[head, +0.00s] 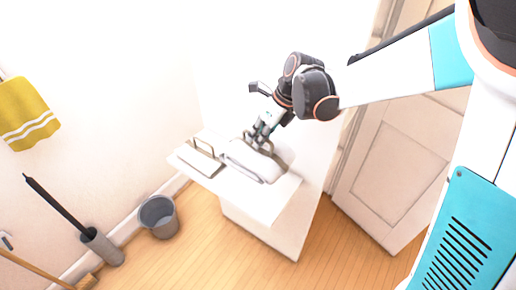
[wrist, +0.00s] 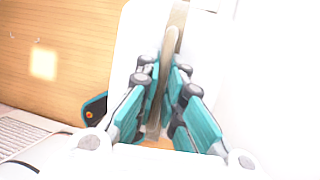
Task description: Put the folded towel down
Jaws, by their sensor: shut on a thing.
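The folded towel (head: 245,161) looks like a white, rounded bundle on top of a white cabinet (head: 272,207). A tan loop or band stands up along it. My gripper (head: 262,137) is directly above the bundle, pointing down at it. In the wrist view my gripper (wrist: 160,105) has its teal fingers shut on either side of the tan band (wrist: 167,55), with white surface around it. The towel's underside is hidden, so I cannot tell whether it rests on the cabinet top or hangs just above.
A white item with a thin metal loop (head: 201,160) sits on the cabinet top, left of the towel. A grey bucket (head: 159,217) and a brush holder (head: 102,247) stand on the wooden floor at left. A yellow towel (head: 27,113) hangs on the wall. A panelled door (head: 400,165) is at right.

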